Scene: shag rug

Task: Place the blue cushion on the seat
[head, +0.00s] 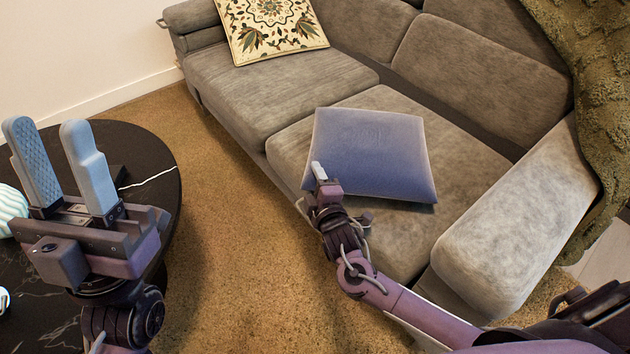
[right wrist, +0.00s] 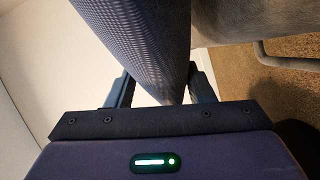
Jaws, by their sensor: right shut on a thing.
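The blue cushion (head: 372,150) is over the right-hand seat (head: 462,165) of the grey sofa in the head view. My right gripper (head: 319,172) is at the cushion's near left edge, shut on it. In the right wrist view the cushion (right wrist: 145,40) runs between the two fingers (right wrist: 160,88). I cannot tell whether the cushion's underside fully touches the seat. My left gripper (head: 62,165) is open and empty, with its fingers apart, above the black round table at the left.
A floral cushion (head: 268,22) lies on the sofa's left seat (head: 290,85). The sofa's right armrest (head: 520,225) is close to my right arm. A green shaggy throw (head: 600,90) hangs at the right. The black table (head: 150,150) holds a striped object (head: 10,208). Carpet (head: 235,240) is clear between.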

